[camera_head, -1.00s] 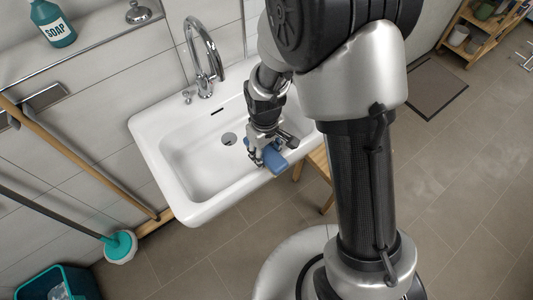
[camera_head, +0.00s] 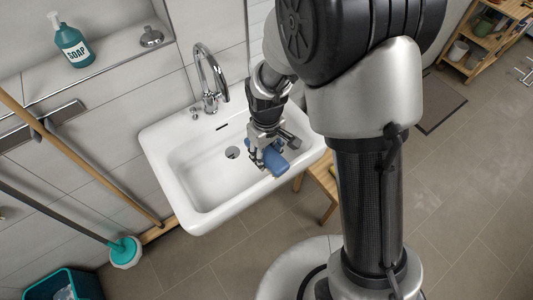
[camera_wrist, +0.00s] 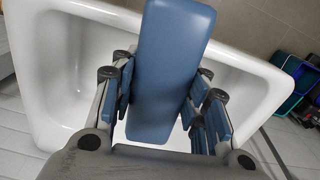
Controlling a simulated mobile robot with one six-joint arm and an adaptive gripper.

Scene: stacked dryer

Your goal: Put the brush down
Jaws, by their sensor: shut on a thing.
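The blue brush (camera_head: 276,159) is in my gripper (camera_head: 264,158), above the near right part of the white sink (camera_head: 190,215). In the wrist view the blue brush (camera_wrist: 172,55) stands out long between the fingers of my gripper (camera_wrist: 165,100), which are shut on it. Its bristles are not clearly visible. The sink basin (camera_wrist: 75,60) lies beneath and beyond it. I cannot tell whether the brush touches the sink rim.
A chrome faucet (camera_head: 209,80) stands at the sink's back. A soap bottle (camera_head: 73,45) sits on the wall ledge. A mop (camera_head: 124,250) and a teal bin (camera_head: 65,285) are at the lower left. A wooden stool (camera_head: 322,180) is partly under the sink.

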